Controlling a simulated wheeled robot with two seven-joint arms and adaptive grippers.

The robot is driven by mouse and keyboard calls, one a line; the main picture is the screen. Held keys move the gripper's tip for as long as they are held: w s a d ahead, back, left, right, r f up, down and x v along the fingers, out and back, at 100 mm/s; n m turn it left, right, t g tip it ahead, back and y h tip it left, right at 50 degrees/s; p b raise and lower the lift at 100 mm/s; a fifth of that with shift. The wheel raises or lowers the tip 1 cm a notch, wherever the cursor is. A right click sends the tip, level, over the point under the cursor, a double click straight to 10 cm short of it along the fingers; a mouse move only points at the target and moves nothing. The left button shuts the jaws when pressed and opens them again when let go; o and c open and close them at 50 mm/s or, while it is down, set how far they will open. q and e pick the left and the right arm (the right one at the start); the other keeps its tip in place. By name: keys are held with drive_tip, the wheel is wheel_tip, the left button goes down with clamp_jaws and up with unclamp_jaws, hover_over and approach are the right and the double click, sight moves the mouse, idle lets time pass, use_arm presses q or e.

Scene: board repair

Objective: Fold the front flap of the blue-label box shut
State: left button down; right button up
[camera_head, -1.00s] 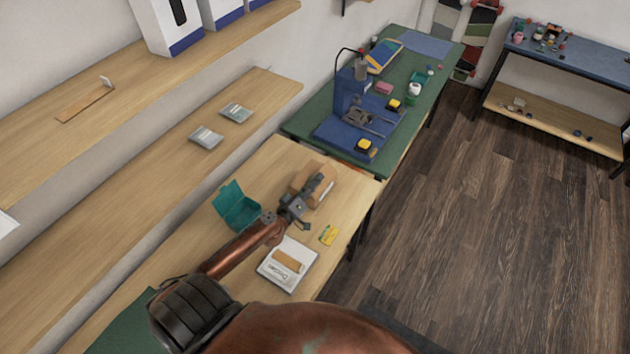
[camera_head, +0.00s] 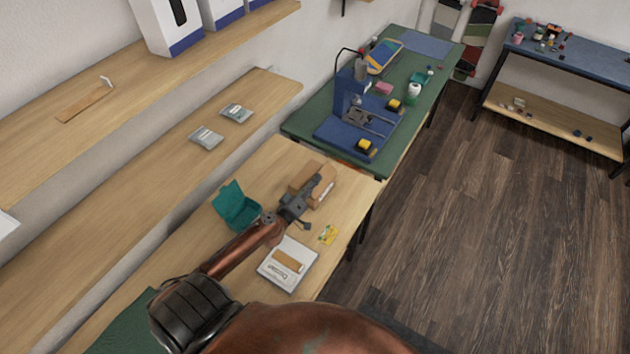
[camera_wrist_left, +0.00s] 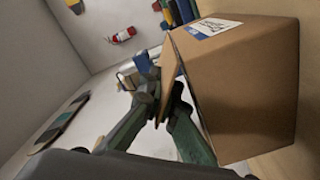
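The brown cardboard box (camera_head: 323,187) stands on the wooden bench, partly covered by my left gripper in the head view. In the left wrist view the box (camera_wrist_left: 245,85) fills the right side, with a blue and white label (camera_wrist_left: 213,27) on its top. Its brown flap (camera_wrist_left: 170,72) stands out from the box's near edge, with a dark gap behind it. My left gripper (camera_wrist_left: 165,88) has its fingertips at the flap, one on each side of it as seen here. Whether they touch or pinch it is unclear. My right gripper is not in view.
A teal open box (camera_head: 238,212) stands left of my left arm. A white box (camera_head: 272,276) with a brown piece on top and a small yellow packet (camera_head: 328,235) lie nearer on the bench. The green bench (camera_head: 300,124) with a blue stand is beyond.

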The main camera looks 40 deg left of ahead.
use_arm(q)
drive_tip(key=shift+a+f+n, duration=0.15)
drive_tip(key=shift+f+n, duration=0.05)
drive_tip(key=shift+n, duration=0.4)
drive_tip(key=c, duration=2.7)
unclamp_jaws()
drive_tip(key=o, duration=0.5)
drive_tip(key=shift+s, duration=0.1)
drive_tip(key=shift+f, duration=0.1)
